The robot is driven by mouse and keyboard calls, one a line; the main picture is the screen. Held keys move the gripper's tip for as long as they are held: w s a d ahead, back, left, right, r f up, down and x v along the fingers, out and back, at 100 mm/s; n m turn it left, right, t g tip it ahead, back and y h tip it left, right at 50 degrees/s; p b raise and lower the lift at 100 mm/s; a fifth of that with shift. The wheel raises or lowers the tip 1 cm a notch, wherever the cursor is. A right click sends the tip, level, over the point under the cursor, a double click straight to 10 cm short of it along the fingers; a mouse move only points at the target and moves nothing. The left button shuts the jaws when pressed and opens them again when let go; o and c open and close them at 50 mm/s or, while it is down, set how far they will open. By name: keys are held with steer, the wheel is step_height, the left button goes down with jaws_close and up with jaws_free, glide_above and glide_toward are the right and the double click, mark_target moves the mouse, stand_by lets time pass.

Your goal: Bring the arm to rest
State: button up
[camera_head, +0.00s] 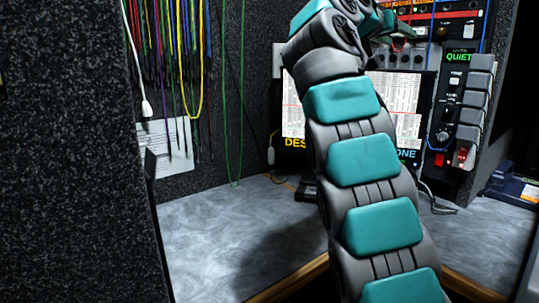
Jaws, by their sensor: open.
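My arm, grey with teal pads, rises from the bottom right of the picture and bends over at the top. My gripper (402,33) shows only in part beyond that bend, small and dark in front of the equipment rack. It is open, and I see nothing held in it. The arm hides part of the screen and the desk behind it.
A lit monitor (408,112) stands at the back of the grey desk (225,235). A control panel marked QUIET (459,80) is to its right. Coloured cables (182,60) hang at the left behind a dark partition (70,150). The desk's left part is clear.

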steer(key=s+f+n+g+y, duration=0.2)
steer(key=s+f, duration=0.3)
steer(key=f, duration=0.5)
steer(key=s+a+f+n+g+y, duration=0.1)
steer(key=s+f+n+g+y, duration=0.3)
steer(key=f, duration=0.6)
steer(key=s+f+m+y, duration=0.1)
steer(key=s+f, duration=0.5)
steer(key=f, duration=0.4)
steer(key=s+a+f+g+y, duration=0.2)
steer(key=s+a+f, duration=0.2)
steer(key=s+f, duration=0.4)
steer(key=s+a+f+n+g+y, duration=0.1)
steer(key=s+a+f, duration=0.3)
steer(key=s+f, duration=0.5)
steer(key=s+a+f+n+g+y, duration=0.1)
steer(key=s+a+f+g+y, duration=0.2)
steer(key=s, duration=1.2)
step_height(320, 180, down, 6)
steer(key=shift+s+a+r, duration=0.25)
steer(key=shift+s+a, duration=0.15)
steer(key=shift+a, duration=0.55)
